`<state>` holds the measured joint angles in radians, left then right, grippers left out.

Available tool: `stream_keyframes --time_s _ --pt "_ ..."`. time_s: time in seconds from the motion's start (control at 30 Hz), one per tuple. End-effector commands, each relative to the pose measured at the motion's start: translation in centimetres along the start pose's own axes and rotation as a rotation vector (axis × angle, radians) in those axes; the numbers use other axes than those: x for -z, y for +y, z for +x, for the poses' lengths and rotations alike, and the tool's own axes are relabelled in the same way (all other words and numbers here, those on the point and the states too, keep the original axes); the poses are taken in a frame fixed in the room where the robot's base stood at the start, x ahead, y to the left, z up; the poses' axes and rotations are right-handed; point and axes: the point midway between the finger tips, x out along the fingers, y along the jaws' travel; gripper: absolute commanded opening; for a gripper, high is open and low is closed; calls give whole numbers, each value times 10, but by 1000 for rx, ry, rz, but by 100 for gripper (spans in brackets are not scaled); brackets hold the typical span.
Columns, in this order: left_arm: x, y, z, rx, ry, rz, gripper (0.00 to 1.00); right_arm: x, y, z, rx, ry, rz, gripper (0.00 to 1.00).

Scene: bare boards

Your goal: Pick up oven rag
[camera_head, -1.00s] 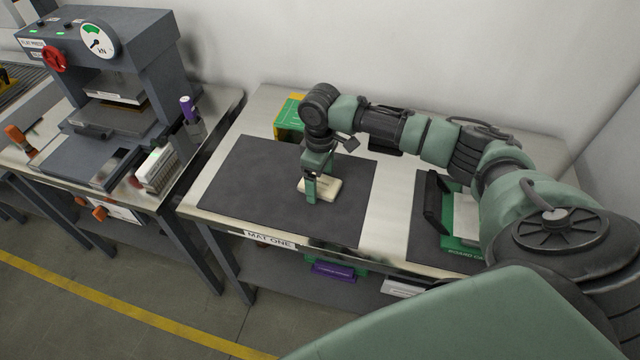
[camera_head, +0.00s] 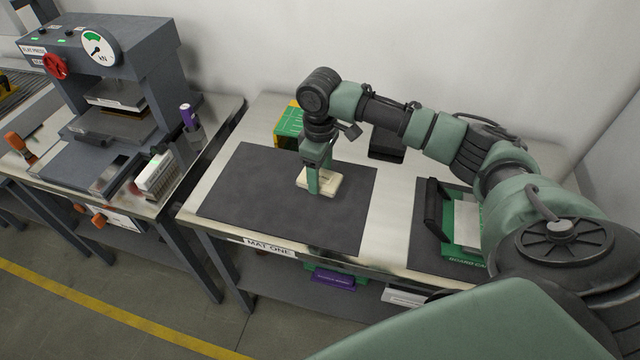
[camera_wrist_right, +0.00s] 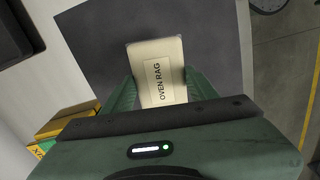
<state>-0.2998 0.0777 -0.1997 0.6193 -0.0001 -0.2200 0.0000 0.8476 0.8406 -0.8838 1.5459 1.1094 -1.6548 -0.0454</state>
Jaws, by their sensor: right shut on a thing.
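The oven rag (camera_head: 329,182) is a cream, flat block on the dark mat (camera_head: 262,195) marked MAT ONE. In the right wrist view the oven rag (camera_wrist_right: 158,72) shows its printed label. My right gripper (camera_head: 313,188) points down at it, and its green fingers (camera_wrist_right: 158,92) lie along both sides of the rag. The gripper is shut on the rag. The rag appears at or just above the mat; I cannot tell which. My left gripper is not in view.
A green and yellow box (camera_head: 289,122) stands behind the mat. A black item (camera_head: 386,143) is at the back. A green board carrier (camera_head: 460,225) lies on another mat at right. A grey press (camera_head: 105,90) stands on the left bench. Most of the mat is bare.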

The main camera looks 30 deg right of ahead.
Motion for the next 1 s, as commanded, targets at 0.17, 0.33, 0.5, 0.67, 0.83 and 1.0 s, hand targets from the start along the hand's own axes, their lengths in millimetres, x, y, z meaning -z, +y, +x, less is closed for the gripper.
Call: stream_keyframes --time_s 0.17,0.33,0.5,0.67,0.83,1.0 --pt "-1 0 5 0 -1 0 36 2 1 -55 -3 7 0 19" --pt "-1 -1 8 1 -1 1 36 1 1 -101 -3 6 -1 19" --pt "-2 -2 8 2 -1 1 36 1 0 -132 -2 5 1 19" --pt "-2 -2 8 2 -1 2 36 1 0 -146 0 2 0 19" --pt "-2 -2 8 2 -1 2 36 0 0 -149 1 0 0 19" --pt "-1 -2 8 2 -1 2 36 0 0 -149 0 0 0 19"
